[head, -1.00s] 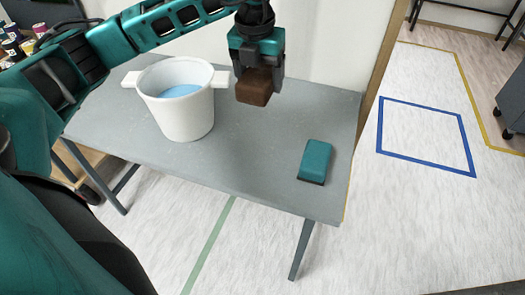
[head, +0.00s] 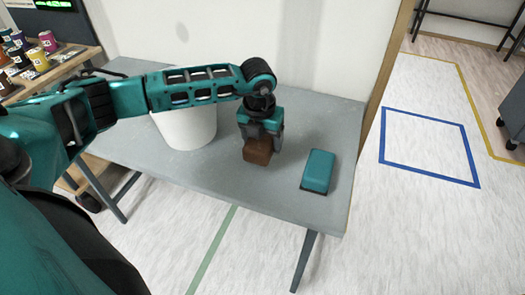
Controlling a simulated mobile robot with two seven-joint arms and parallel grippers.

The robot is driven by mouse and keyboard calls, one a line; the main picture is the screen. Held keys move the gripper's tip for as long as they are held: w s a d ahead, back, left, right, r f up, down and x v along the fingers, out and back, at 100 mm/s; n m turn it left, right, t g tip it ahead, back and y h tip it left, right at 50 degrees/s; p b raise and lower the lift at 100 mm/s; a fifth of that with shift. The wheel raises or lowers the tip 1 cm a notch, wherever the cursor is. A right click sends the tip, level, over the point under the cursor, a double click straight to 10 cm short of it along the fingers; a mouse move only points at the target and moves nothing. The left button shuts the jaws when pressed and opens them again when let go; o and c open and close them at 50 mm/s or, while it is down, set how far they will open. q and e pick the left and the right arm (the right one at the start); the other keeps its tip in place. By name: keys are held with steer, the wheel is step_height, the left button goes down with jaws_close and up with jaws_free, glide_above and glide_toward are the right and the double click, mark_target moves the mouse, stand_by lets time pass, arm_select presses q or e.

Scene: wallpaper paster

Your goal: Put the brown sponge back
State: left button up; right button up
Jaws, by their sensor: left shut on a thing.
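The brown sponge (head: 257,152) is a small dark block in my left gripper (head: 260,140), in the middle of the head view. The gripper points down and is shut on it. The sponge is low over the grey table (head: 225,180), between the white bucket and the teal block; I cannot tell whether it touches the tabletop. My right gripper is not in view.
The white bucket (head: 188,128) stands on the table to the left, its top hidden behind my left arm. A teal block with a dark base (head: 318,171) lies at the right. Free tabletop surrounds the sponge. A shelf with paint cans (head: 38,60) is at far left.

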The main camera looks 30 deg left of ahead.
arm_select(q)
steer(key=shift+f, duration=2)
steer(key=shift+f, duration=0.1)
steer(key=o, duration=1.1)
steer(key=r, duration=0.4)
steer(key=s+r, duration=0.1)
steer(key=r, duration=0.7)
steer(key=shift+s+d+r, duration=0.1)
steer(key=shift+s+r, duration=0.2)
steer(key=shift+r, duration=0.05)
